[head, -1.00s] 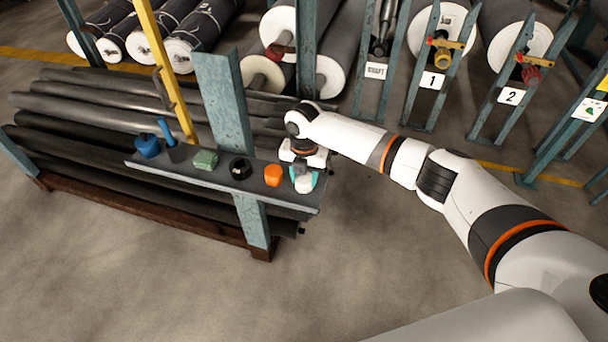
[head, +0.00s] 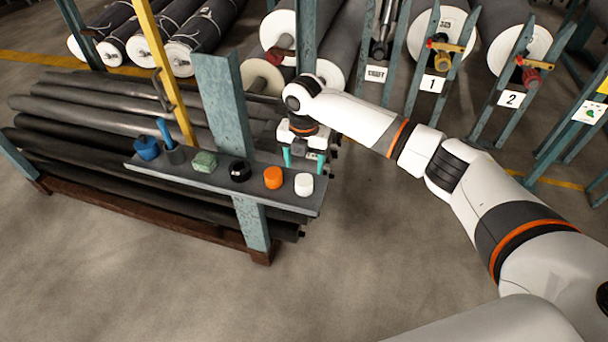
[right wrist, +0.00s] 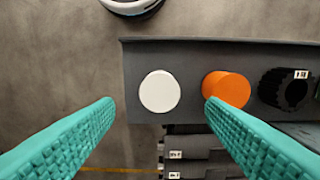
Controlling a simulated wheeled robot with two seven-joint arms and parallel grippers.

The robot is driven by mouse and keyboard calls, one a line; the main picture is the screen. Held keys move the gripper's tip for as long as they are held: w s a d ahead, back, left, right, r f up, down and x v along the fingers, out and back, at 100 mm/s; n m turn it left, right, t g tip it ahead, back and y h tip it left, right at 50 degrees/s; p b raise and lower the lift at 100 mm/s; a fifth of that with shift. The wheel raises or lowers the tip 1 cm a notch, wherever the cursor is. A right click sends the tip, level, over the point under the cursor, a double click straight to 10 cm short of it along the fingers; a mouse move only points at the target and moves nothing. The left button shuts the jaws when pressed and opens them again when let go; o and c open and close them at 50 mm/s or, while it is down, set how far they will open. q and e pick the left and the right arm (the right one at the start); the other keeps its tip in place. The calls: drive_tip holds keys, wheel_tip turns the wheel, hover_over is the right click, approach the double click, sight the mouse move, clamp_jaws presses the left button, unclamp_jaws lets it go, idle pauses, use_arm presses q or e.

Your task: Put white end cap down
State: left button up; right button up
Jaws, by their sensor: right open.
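The white end cap (head: 304,184) stands on the dark grey shelf (head: 225,189) near its right end, beside an orange cap (head: 273,177). My right gripper (head: 304,160) is open and empty, above and behind the white end cap, apart from it. In the right wrist view the white end cap (right wrist: 159,91) shows as a round top between the lines of the two spread teal fingers (right wrist: 158,108), left of the orange cap (right wrist: 227,90). My left gripper is out of the picture.
Left along the shelf are a black ring (head: 240,170), a green block (head: 204,161) and blue items (head: 147,147). A blue-green post (head: 225,105) rises by the shelf. Dark rolls (head: 90,110) lie behind and below it. The floor in front is clear.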

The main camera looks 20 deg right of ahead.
sight(304, 180)
wheel_tip(304, 180, up, 5)
drive_tip(key=shift+r, duration=0.15)
idle(0.4)
